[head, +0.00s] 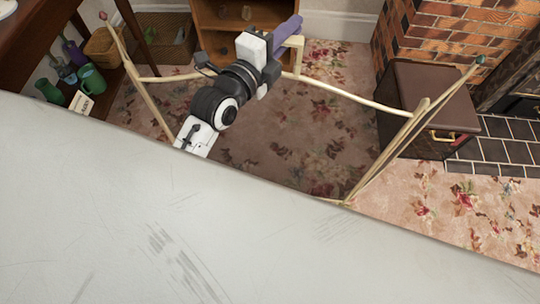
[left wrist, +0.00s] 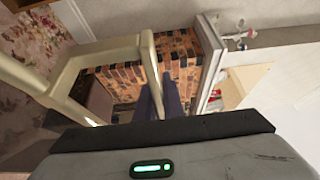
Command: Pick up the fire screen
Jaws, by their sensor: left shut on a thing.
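The fire screen is a cream-gold frame (head: 345,94) with fine dark mesh, its side panels angled towards me and small knobs on their tips. My left gripper (head: 288,42) is at the middle of its top rail, shut on the cream handle loop there. In the left wrist view the handle (left wrist: 149,58) passes by the purple fingers of my left gripper (left wrist: 160,98). The lower part of the screen is hidden in the head view by a large pale surface across the bottom. My right gripper is not in view.
A box with a dark brown lid (head: 427,86) stands close to the screen's right panel, before the brick fireplace (head: 450,35). At left are a wooden table (head: 35,30), green jugs (head: 92,78) and a basket (head: 103,48). A wooden shelf (head: 215,15) stands behind. Floral carpet shows between.

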